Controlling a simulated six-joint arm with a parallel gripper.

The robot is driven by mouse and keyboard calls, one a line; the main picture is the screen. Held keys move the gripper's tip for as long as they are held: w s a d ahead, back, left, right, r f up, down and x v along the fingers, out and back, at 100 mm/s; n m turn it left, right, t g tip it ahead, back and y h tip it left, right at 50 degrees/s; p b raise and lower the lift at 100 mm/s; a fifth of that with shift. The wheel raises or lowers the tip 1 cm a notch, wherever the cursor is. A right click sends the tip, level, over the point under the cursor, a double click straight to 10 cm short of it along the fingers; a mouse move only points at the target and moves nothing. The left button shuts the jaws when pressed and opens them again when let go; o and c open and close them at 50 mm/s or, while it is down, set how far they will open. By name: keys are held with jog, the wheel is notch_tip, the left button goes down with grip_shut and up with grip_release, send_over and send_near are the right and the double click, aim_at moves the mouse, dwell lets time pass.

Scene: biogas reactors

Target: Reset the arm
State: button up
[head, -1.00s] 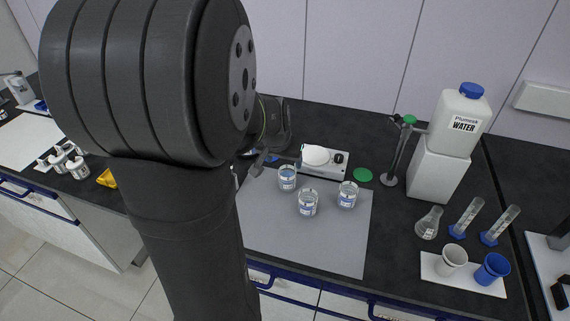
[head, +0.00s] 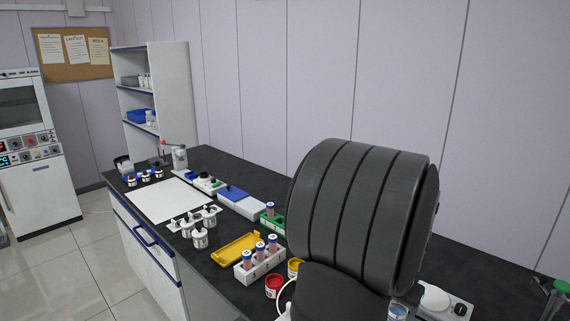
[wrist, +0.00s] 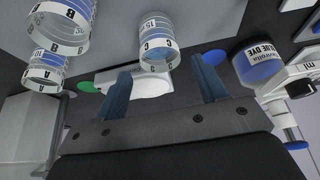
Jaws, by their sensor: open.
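My gripper (wrist: 160,68) shows in the wrist view with its two blue fingers spread wide. It is open and nothing is held. A beaker marked C (wrist: 158,45) shows in the gap between the fingertips, with no finger seen touching it. Beakers marked B (wrist: 60,25) and A (wrist: 45,72) are to the left. In the head view, my dark arm covers the right foreground and my gripper is out of sight.
A blue dye jar (wrist: 258,65) is close to the right finger. A tube rack (head: 258,265), yellow tray (head: 235,249) and white mat (head: 168,198) lie on the bench to the left. A shelf (head: 165,100) stands behind.

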jog(key=x, duration=0.7)
jog(key=shift+f, duration=0.15)
